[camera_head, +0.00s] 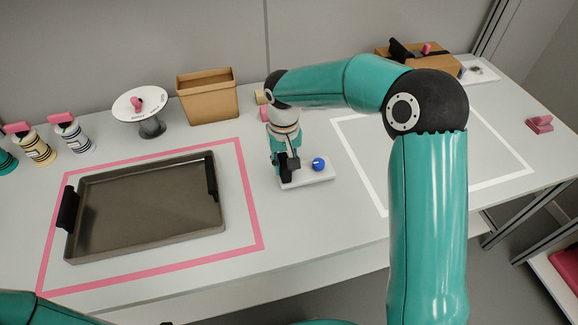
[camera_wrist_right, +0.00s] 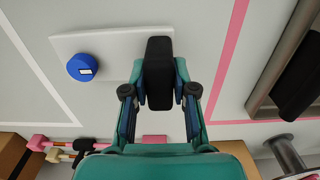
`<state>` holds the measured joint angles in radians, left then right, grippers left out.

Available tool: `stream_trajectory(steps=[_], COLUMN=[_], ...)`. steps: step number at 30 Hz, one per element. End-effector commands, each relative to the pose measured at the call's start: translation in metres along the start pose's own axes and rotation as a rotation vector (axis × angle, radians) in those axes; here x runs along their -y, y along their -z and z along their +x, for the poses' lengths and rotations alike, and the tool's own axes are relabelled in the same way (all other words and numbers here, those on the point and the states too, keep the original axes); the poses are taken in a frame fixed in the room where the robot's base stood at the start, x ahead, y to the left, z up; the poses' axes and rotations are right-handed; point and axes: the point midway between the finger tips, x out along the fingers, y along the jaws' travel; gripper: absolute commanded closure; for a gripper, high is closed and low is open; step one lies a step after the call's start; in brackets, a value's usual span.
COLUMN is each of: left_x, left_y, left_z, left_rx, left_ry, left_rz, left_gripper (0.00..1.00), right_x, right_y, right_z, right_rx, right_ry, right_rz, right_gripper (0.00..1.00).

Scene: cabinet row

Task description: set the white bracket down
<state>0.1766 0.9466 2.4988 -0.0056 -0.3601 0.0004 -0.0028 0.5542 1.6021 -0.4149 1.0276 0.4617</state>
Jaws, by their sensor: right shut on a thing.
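The white bracket is a flat white plate (camera_head: 318,178) with a round blue knob (camera_head: 318,164) on it. It lies level between the pink and white outlines, at or very near the tabletop; I cannot tell whether it touches. My right gripper (camera_head: 285,170) points down at the plate's left end. In the right wrist view the gripper (camera_wrist_right: 160,95) is shut on a black block at one end of the white plate (camera_wrist_right: 110,50), with the blue knob (camera_wrist_right: 83,67) off to the left. Part of my left arm shows at the lower left; its gripper is out of view.
A dark tray (camera_head: 150,215) with black handles sits inside the pink outline (camera_head: 252,205). A tan bin (camera_head: 208,97), a white round stand (camera_head: 140,104) and several jars stand behind. The white outline (camera_head: 505,178) on the right looks mostly clear, partly hidden by my arm.

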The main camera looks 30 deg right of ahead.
Motion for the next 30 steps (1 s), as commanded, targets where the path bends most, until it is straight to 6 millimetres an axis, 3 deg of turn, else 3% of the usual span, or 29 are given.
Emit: stream_trajectory(steps=[4, 11, 12, 17, 30], left_x=[0.0, 0.0, 0.0, 0.0, 0.0], left_y=[0.0, 0.0, 0.0, 0.0, 0.0], left_z=[0.0, 0.0, 0.001, 0.001, 0.0], left_rx=[0.0, 0.0, 0.0, 0.0, 0.0], left_ry=[0.0, 0.0, 0.0, 0.0, 0.0], left_rz=[0.0, 0.0, 0.0, 0.0, 0.0], left_gripper=[0.6, 0.6, 0.6, 0.6, 0.6], right_x=[-0.001, 0.0, -0.001, -0.001, -0.001], right_y=[0.0, 0.001, 0.0, 0.0, 0.001], right_z=[0.017, 0.02, 0.021, 0.021, 0.011], right_rx=[0.001, -0.003, 0.0, 0.0, -0.002], right_ry=[0.0, 0.001, 0.001, 0.0, 0.001], right_rz=[0.002, 0.002, 0.002, 0.002, 0.003], right_gripper=[1.0, 1.0, 0.72, 0.48, 0.48])
